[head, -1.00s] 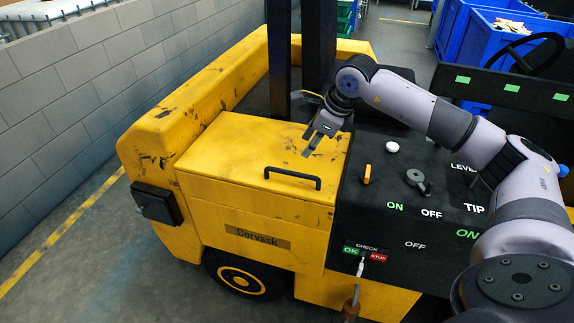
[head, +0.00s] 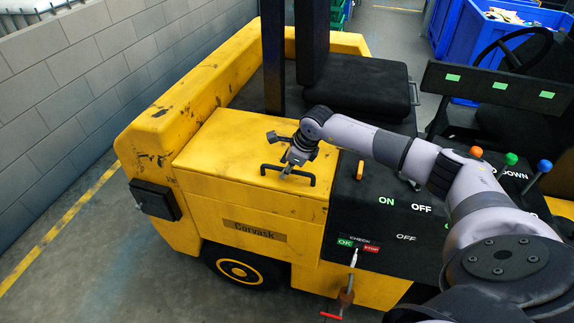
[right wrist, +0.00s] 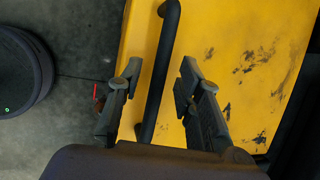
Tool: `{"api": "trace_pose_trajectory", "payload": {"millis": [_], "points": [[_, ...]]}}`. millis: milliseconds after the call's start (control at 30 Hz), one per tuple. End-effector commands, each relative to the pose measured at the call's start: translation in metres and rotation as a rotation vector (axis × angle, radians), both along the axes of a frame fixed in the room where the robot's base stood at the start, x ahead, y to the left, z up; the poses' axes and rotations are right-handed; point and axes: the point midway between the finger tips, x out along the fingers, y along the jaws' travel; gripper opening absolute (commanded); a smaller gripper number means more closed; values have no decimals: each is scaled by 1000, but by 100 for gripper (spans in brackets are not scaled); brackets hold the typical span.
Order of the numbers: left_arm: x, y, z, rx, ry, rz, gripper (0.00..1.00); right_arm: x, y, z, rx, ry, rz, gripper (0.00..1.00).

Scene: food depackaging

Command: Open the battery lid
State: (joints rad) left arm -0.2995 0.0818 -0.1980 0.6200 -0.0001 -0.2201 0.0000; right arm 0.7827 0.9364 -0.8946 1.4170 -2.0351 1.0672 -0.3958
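The yellow battery lid (head: 225,145) lies closed on top of the yellow vehicle, with a black bar handle (head: 270,168) near its front edge. My right gripper (head: 286,174) is at the middle of this handle, pointing down. In the right wrist view the handle (right wrist: 162,75) passes between the two open fingers of the gripper (right wrist: 155,95). A gap shows on each side of the bar, so the fingers are not closed on it. My left gripper is not in view.
A black control panel (head: 350,215) with switches and coloured levers is right of the lid. A black post (head: 273,70) and black seat (head: 368,88) stand behind it. A grey block wall (head: 75,90) runs along the left. A red-handled part (head: 345,298) sticks out in front.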

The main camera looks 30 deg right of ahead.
Motion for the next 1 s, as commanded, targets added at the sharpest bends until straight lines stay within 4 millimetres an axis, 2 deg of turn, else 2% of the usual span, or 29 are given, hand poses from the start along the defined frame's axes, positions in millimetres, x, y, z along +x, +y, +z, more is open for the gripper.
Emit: {"api": "trace_pose_trajectory", "payload": {"millis": [100,567,1000], "points": [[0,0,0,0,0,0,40,0,0,0,0,0,0,32],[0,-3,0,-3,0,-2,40,0,0,1,0,0,0,1],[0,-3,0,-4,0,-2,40,0,0,1,0,0,0,0]]}}
